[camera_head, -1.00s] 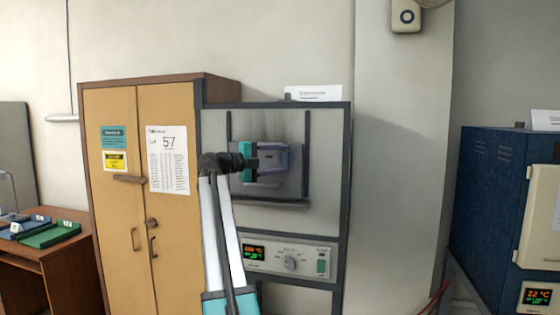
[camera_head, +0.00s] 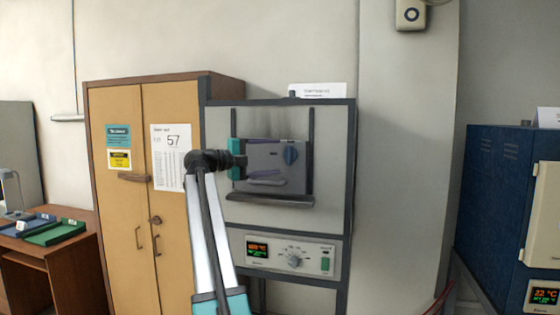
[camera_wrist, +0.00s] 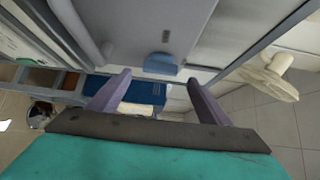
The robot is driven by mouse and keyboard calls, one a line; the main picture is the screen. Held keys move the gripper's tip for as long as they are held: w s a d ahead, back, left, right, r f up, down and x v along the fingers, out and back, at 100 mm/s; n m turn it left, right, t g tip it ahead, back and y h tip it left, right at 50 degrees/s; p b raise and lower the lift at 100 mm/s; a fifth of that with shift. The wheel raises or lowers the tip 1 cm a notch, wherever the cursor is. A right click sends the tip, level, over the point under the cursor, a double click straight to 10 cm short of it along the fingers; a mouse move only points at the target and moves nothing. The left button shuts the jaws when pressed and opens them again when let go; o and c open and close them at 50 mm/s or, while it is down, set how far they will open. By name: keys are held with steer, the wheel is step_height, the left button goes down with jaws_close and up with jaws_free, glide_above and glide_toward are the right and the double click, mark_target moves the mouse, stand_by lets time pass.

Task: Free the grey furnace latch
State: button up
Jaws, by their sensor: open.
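The grey furnace (camera_head: 222,190) stands mid-view in the head view. On its door front a blue latch knob (camera_head: 290,153) shows to the right of my gripper. My gripper (camera_head: 281,161) has a teal palm and two purple fingers, spread one above the other in front of the door. It is open and empty. In the wrist view the blue latch (camera_wrist: 162,65) shows between and beyond the fingertips of my gripper (camera_wrist: 159,77). The fingers look apart from it, though the exact gap is hard to tell.
A wooden cabinet (camera_head: 118,215) stands left of the furnace. The furnace's control panel (camera_head: 290,254) is below the door, and a ledge (camera_head: 270,199) juts out under it. A blue furnace (camera_head: 490,200) stands at the right.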

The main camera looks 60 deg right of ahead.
steer(key=b+v, duration=0.1)
steer(key=v, duration=0.7)
steer(key=shift+a+b, duration=0.2)
steer(key=shift+b, duration=0.2)
steer(key=shift+w, duration=0.1)
